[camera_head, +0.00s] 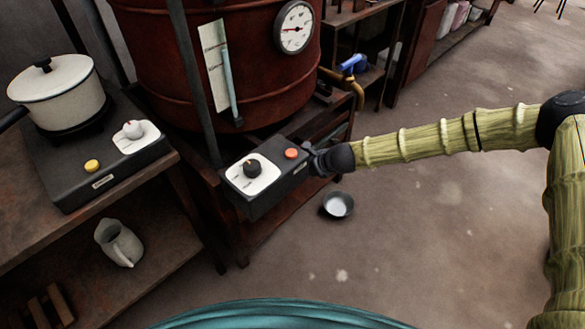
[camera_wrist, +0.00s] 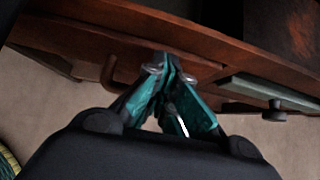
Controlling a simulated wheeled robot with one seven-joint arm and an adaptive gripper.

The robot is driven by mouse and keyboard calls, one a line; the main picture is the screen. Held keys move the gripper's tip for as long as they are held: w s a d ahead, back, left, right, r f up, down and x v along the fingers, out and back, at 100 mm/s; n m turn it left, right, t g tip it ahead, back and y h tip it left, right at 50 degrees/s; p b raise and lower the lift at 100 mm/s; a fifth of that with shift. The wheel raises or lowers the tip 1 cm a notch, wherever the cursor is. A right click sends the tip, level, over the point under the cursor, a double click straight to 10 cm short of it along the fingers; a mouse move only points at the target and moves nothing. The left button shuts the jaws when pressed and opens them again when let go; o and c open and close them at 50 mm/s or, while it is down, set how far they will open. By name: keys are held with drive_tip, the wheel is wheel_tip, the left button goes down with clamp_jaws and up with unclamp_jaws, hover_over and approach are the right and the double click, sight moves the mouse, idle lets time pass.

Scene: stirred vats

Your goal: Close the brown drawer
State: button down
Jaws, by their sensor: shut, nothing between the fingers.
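In the wrist view, a brown wooden front (camera_wrist: 75,50) with a dark curved handle (camera_wrist: 110,72) runs across the upper part; it appears to be the brown drawer. How far it stands out I cannot tell. My gripper (camera_wrist: 165,66) has its teal fingers together and empty, with the tips at or very near the brown wood, right of the handle; contact is unclear. In the head view, my gripper (camera_head: 314,160) is beside the control box under the red vat, partly hidden. The drawer is not clearly visible there.
A grey-green panel with a dark knob (camera_wrist: 275,112) is at right in the wrist view. The control box (camera_head: 265,176) juts out close to my gripper. A small metal bowl (camera_head: 338,205) lies on the floor below. The floor at right is mostly clear.

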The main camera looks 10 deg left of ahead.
drive_tip(key=shift+w+r, duration=0.1)
idle(0.3)
drive_tip(key=shift+d, duration=0.15)
drive_tip(key=f+p+v, duration=0.1)
drive_tip(key=v, duration=0.5)
drive_tip(key=s+d+f+p+v, duration=0.1)
drive_tip(key=p+v, duration=0.1)
drive_tip(key=v, duration=0.4)
drive_tip(key=shift+s+d+r, duration=0.2)
drive_tip(key=shift+s+d, duration=0.1)
drive_tip(key=shift+d, duration=0.15)
drive_tip(key=s+d+f+n+g+h, duration=0.25)
drive_tip(key=s+f+n, duration=0.45)
drive_tip(key=s, duration=0.4)
drive_tip(key=s+d+f+n+g+h, duration=0.1)
drive_tip(key=s+d+f+n, duration=0.25)
drive_tip(key=s+f, duration=0.7)
drive_tip(key=s+d+f+n+h, duration=0.1)
drive_tip(key=s+d+n+h, duration=0.1)
drive_tip(key=s+d+n, duration=0.75)
drive_tip(key=s+d+r+n+g+h, duration=0.2)
drive_tip(key=s+d+n, duration=0.2)
drive_tip(key=s+d, duration=0.5)
wheel_tip(320, 180, up, 23)
drive_tip(key=p, duration=2.3)
drive_tip(key=shift+a+p, duration=0.25)
drive_tip(key=shift+p, duration=0.1)
